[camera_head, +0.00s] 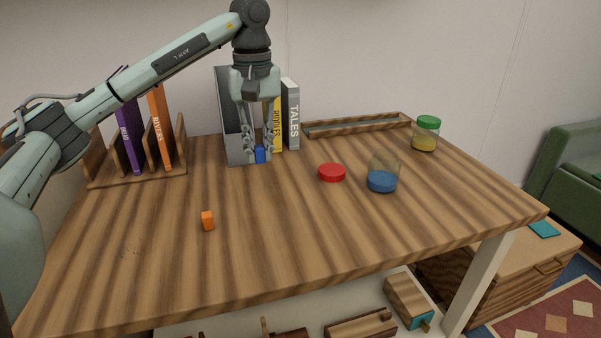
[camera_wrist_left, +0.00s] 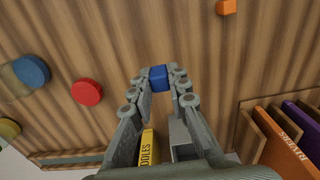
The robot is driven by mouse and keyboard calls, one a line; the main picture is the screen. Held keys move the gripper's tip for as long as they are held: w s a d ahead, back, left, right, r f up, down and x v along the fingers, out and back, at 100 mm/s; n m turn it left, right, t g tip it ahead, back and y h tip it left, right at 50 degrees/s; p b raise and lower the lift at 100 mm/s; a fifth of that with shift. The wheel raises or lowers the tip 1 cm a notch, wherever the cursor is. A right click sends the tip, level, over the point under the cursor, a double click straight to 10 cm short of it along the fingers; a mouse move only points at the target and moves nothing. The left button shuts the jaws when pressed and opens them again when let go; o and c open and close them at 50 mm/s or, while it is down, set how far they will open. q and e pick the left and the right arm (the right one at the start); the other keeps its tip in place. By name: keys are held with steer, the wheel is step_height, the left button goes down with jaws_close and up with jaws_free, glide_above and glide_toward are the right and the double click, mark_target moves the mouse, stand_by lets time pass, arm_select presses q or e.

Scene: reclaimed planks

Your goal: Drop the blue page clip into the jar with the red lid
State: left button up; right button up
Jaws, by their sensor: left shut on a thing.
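The blue page clip (camera_head: 260,155) is between the fingertips of my left gripper (camera_head: 257,157), which is shut on it. The fingers point down in front of the grey book holder; I cannot tell whether the clip touches the table. The left wrist view also shows the clip (camera_wrist_left: 158,77) between the fingertips (camera_wrist_left: 160,85). The red lid (camera_head: 332,172) lies flat on the table, off any jar. Just right of it stands an open clear jar (camera_head: 384,166) with blue in its bottom. My right gripper is not in view.
The grey holder (camera_head: 231,130) has yellow and grey books (camera_head: 291,115). A wooden rack (camera_head: 95,165) with purple and orange books stands at left. A green-lidded jar (camera_head: 425,135) with yellow contents and a shallow tray (camera_head: 355,127) are at the back. An orange block (camera_head: 208,221) lies at front; the front middle is clear.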

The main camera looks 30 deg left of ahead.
arm_select(q)
steer(key=p, duration=0.1)
glide_above(300, 188)
step_height(300, 188, down, 6)
steer(key=shift+s+r, duration=0.15)
steer(key=shift+r, duration=0.1)
step_height(300, 188, down, 4)
steer(key=shift+r, duration=0.15)
steer(key=shift+f, duration=0.25)
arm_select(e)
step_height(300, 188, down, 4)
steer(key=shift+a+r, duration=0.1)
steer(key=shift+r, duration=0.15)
arm_select(q)
steer(key=o, duration=0.4)
steer(key=shift+f, duration=0.1)
steer(key=shift+c, duration=0.2)
steer(key=o, duration=0.5)
steer(key=shift+c, duration=0.2)
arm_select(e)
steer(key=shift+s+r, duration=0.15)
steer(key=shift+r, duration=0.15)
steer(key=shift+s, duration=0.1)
